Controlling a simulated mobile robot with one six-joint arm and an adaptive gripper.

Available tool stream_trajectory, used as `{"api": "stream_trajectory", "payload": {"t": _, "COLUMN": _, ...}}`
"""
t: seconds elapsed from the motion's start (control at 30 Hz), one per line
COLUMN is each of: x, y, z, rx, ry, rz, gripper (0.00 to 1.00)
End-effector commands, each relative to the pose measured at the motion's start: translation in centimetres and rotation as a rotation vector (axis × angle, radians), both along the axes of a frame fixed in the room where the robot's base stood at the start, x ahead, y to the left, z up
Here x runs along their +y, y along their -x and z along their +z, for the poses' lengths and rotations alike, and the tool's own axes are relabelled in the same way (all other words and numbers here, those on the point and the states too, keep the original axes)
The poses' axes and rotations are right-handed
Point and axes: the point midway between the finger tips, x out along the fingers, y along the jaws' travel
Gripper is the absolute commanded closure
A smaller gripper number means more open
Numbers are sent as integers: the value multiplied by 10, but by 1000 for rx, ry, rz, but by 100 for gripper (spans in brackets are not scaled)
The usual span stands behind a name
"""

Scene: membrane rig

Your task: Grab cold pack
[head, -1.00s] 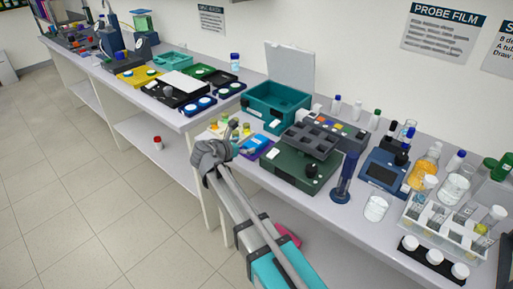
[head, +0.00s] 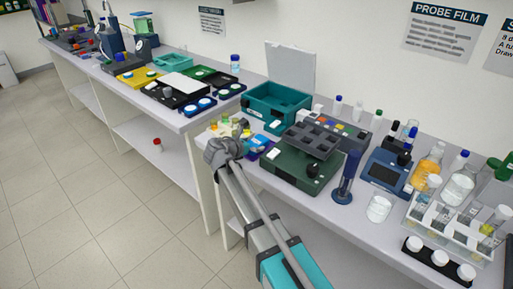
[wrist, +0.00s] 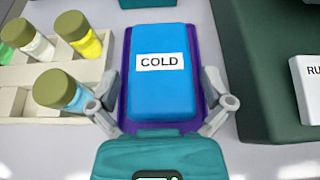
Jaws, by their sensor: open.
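The cold pack (wrist: 160,85) is a blue block with a white label reading COLD. It lies on a purple tray (wrist: 128,92) in the wrist view. My gripper (wrist: 162,108) is open, with one finger on each side of the near end of the pack and tray. I cannot tell whether the fingers touch either. In the head view, the pack (head: 256,141) shows small and partly hidden behind my gripper (head: 235,140), at the front of the bench.
A rack with capped vials (wrist: 70,25) stands close on the left. A dark green case (wrist: 270,110) is close on the right, with a white RU-labelled block (wrist: 306,88). A teal open box (head: 270,110) stands behind.

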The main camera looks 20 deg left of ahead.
Motion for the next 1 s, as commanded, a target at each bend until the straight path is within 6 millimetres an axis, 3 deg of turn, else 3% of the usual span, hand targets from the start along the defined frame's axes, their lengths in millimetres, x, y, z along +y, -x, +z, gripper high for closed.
{"api": "stream_trajectory", "payload": {"t": 0.63, "x": -2, "y": -4, "z": -2, "rx": 0, "ry": 0, "rz": 0, "gripper": 0}}
{"api": "stream_trajectory", "payload": {"t": 1.0, "x": -2, "y": -4, "z": -2, "rx": 0, "ry": 0, "rz": 0, "gripper": 67}}
